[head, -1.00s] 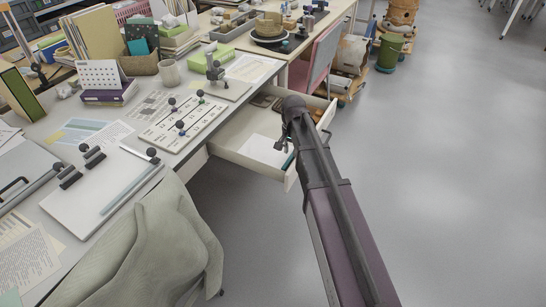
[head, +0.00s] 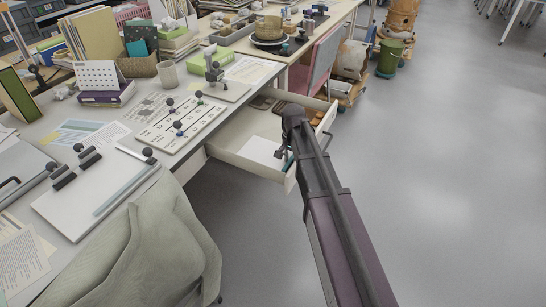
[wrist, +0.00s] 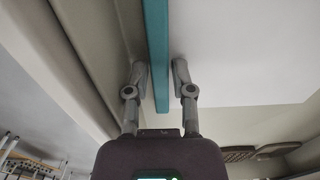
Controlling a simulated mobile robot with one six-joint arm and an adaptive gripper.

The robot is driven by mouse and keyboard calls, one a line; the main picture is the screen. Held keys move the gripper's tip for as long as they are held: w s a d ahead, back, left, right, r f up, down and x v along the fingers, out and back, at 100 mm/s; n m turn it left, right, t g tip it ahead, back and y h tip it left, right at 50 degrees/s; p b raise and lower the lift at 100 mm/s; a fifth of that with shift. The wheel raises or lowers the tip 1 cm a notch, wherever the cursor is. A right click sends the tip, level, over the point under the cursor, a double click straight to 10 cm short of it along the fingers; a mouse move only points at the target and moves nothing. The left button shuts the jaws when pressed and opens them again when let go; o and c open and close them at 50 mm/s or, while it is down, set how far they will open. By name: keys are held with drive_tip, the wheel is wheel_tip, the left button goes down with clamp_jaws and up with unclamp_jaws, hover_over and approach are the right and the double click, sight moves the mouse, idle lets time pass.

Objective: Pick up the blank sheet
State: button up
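The blank sheet (head: 259,151) is plain white and lies flat in the open drawer (head: 240,164) under the desk. It also fills the upper right of the wrist view (wrist: 250,50). A narrow teal strip (wrist: 157,50) lies along the sheet's edge, near the drawer wall; its end shows in the head view (head: 287,163). My gripper (wrist: 160,72) is over the drawer, its two fingers apart, one on each side of the teal strip in the picture. I cannot tell whether either finger touches the strip or the sheet.
The drawer wall (wrist: 75,60) runs close along the gripper's left in the wrist view. Brown items (head: 291,111) lie at the drawer's far end. The desk holds a numbered board (head: 180,122) and a clipped white board (head: 97,192). The floor at right is open.

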drive_tip(key=shift+c, duration=0.2)
clamp_jaws()
drive_tip(key=shift+r, duration=0.1)
wheel_tip(320, 180, up, 10)
drive_tip(key=p, duration=1)
idle(0.5)
